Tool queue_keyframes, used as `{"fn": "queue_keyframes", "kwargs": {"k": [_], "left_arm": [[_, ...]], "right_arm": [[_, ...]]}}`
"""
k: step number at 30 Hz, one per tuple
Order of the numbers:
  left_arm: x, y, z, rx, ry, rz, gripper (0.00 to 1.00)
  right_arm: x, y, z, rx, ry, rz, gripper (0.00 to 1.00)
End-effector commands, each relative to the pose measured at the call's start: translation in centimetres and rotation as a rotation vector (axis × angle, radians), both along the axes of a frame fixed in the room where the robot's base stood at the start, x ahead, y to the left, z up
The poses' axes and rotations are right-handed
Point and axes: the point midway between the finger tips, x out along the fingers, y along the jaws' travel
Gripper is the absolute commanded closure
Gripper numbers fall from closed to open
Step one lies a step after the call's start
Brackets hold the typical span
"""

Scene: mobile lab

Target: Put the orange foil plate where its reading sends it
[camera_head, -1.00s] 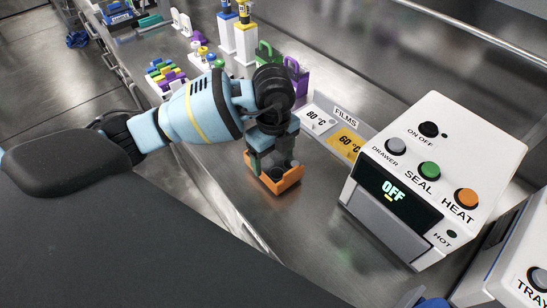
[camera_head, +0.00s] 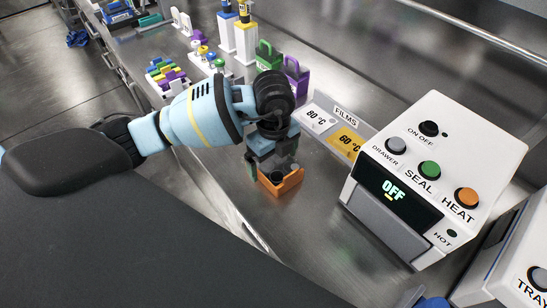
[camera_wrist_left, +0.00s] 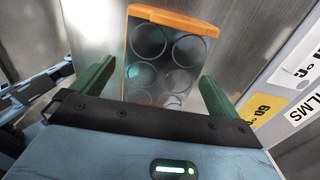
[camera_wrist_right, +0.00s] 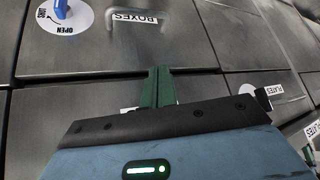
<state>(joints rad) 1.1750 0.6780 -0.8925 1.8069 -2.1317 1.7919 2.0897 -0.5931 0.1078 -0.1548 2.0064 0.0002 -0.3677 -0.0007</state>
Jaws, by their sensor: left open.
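The orange foil plate (camera_head: 281,187) lies on the steel bench in the head view, left of the sealing machine. In the left wrist view the plate (camera_wrist_left: 134,45) shows an orange rim and several round wells. My left gripper (camera_head: 271,166) is over the plate, pointing down. Its green fingers (camera_wrist_left: 155,88) are apart, one on each side of the plate, with nothing gripped. The white machine (camera_head: 430,170) shows "OFF" on its display. My right gripper (camera_wrist_right: 158,88) shows only in its wrist view, with fingers together and nothing visible between them, before steel drawer fronts.
Film stacks marked 80 °C (camera_head: 317,118) and 60 °C (camera_head: 347,143) lie behind the plate. Purple (camera_head: 296,78) and green (camera_head: 268,54) holders and coloured blocks (camera_head: 166,74) stand farther back. Drawers labelled BOXES (camera_wrist_right: 136,17) and PLATES (camera_wrist_right: 262,89) face my right gripper.

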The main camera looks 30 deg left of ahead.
Motion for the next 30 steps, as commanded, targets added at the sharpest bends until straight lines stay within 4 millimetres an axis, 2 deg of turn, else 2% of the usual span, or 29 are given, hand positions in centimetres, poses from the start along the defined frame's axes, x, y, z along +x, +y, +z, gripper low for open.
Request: {"fn": "queue_keyframes", "kwargs": {"k": [5,18,24,30], "left_arm": [[0.1,0.0,1.8,-0.002,-0.005,0.0,0.0],[0.1,0.0,10.1,-0.001,-0.005,0.001,0.0],[0.0,0.0,12.0,-0.001,-0.002,0.0,0.0],[0.0,0.0,12.3,-0.001,0.0,0.0,0.0]], "right_arm": [[0.2,0.0,0.3,0.0,-0.004,0.001,1.0],[0.4,-0.1,1.1,-0.001,-0.014,0.0,1.0],[0.2,-0.1,1.2,-0.001,-0.012,0.0,1.0],[0.2,-0.1,1.2,-0.001,-0.012,0.0,1.0]]}}
